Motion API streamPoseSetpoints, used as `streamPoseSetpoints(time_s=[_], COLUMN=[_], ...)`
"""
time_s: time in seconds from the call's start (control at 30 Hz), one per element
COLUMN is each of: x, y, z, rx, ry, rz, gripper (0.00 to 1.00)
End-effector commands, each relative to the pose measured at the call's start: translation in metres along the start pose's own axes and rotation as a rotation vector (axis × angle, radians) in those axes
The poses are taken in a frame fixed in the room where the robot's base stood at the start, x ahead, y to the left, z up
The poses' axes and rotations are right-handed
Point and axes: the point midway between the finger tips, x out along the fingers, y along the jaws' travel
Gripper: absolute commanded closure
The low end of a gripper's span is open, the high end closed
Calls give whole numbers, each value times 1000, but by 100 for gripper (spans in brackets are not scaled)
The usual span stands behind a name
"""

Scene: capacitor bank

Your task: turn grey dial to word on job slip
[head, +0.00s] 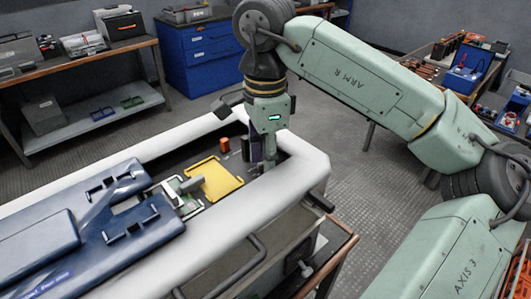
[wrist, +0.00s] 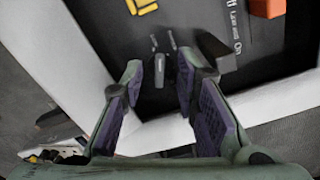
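A small grey dial (wrist: 159,72) sits on the dark panel (wrist: 112,35) in the wrist view. Small white marks lie around its far side, too small to read. My gripper (wrist: 160,68) is open, with one purple-padded finger on each side of the dial. I cannot tell whether either finger touches it. In the head view my gripper (head: 258,164) points down into the right end of the open white-rimmed cabinet (head: 310,165) and hides the dial. I cannot make out a job slip.
A dark grey block (wrist: 215,48) stands close to the right finger. An orange block (head: 224,144) and a yellow plate (head: 222,181) lie left of my gripper in the cabinet. The cabinet's raised white rim surrounds the recess. Workbenches and a blue drawer cabinet (head: 200,55) stand behind.

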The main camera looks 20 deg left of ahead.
Motion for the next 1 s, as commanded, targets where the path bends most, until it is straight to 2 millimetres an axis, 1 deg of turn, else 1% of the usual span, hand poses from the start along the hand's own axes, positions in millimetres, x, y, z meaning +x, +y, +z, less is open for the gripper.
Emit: streamPoseSetpoints(time_s=[0.1, 0.53, 1.0], x=[0, 0, 0], y=[0, 0, 0], z=[0, 0, 0], rx=[0, 0, 11], ry=[0, 1, 1], rz=[0, 0, 0], gripper=[72, 100, 100])
